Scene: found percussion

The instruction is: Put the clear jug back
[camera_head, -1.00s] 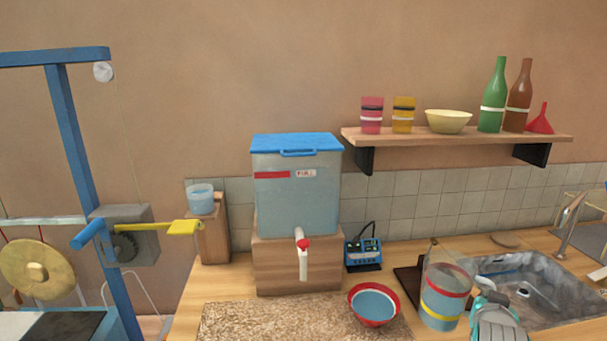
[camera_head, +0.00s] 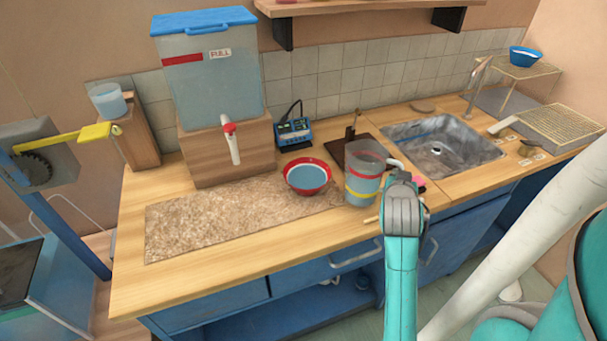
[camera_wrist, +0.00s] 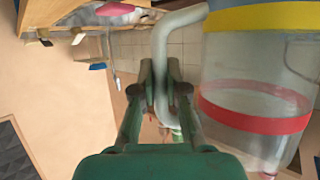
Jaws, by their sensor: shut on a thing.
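The clear jug (camera_head: 362,186) has a red band and a yellow band and holds pale blue liquid. It is upright near the counter's front edge, right of the red-rimmed bowl (camera_head: 308,178). My gripper (camera_head: 398,175) is at the jug's right side, shut on its pale handle. In the wrist view my gripper (camera_wrist: 160,88) has its fingers around the handle (camera_wrist: 167,50), and the upside-down jug (camera_wrist: 255,75) fills the right side. I cannot tell whether the jug's base touches the counter.
A speckled mat (camera_head: 200,222) covers the left counter. The tank (camera_head: 212,88) with its red-handled tap (camera_head: 231,142) stands on a wooden block behind it. A blue device (camera_head: 293,132) and dark board (camera_head: 345,147) are behind the jug. The sink (camera_head: 440,145) is right.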

